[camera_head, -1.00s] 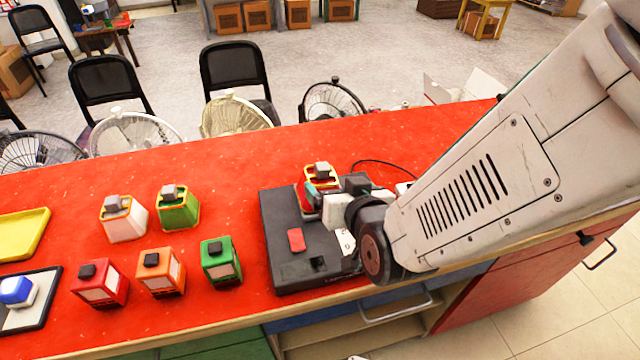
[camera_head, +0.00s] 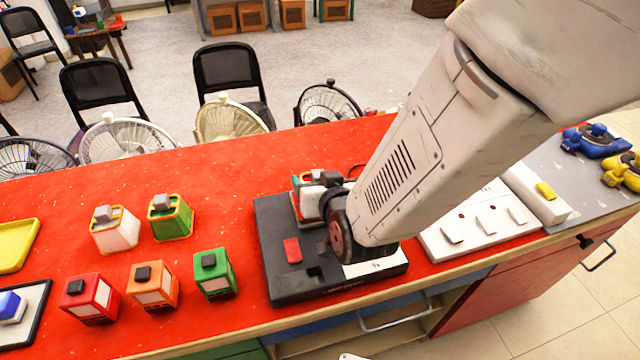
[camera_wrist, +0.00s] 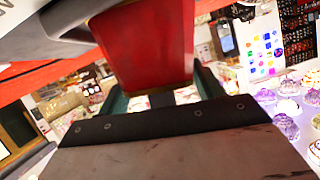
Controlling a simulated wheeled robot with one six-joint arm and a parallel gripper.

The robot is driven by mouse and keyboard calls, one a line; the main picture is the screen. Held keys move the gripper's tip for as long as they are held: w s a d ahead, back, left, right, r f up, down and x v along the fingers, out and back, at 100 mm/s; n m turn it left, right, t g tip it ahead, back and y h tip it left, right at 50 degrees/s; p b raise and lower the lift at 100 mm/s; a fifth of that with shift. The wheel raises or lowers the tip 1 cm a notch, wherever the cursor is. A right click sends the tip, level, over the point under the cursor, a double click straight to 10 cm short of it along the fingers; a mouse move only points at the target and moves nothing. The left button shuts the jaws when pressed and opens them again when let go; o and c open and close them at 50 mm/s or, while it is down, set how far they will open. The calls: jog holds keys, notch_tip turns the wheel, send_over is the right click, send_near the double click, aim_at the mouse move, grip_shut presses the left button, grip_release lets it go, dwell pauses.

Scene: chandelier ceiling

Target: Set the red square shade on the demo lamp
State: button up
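The demo lamp's black base (camera_head: 275,240) lies on the counter with a red square patch on top. The red square shade (camera_head: 296,205), with a yellow edge and a grey knob, stands at or just above the back of the base; my arm partly hides it. My gripper (camera_head: 318,190) is level with it. In the wrist view the red shade (camera_wrist: 150,45) fills the space between the teal fingers of my gripper (camera_wrist: 160,90), which appear shut on it. I cannot tell whether the shade rests on the lamp.
White (camera_head: 115,232), green (camera_head: 172,222), red (camera_head: 88,300), orange (camera_head: 150,287) and second green (camera_head: 213,277) lamp blocks stand left of the base. A yellow tray (camera_head: 15,245) lies far left. A white switch panel (camera_head: 480,225) lies to the right. Fans stand behind the counter.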

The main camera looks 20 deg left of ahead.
jog(key=c, duration=0.6)
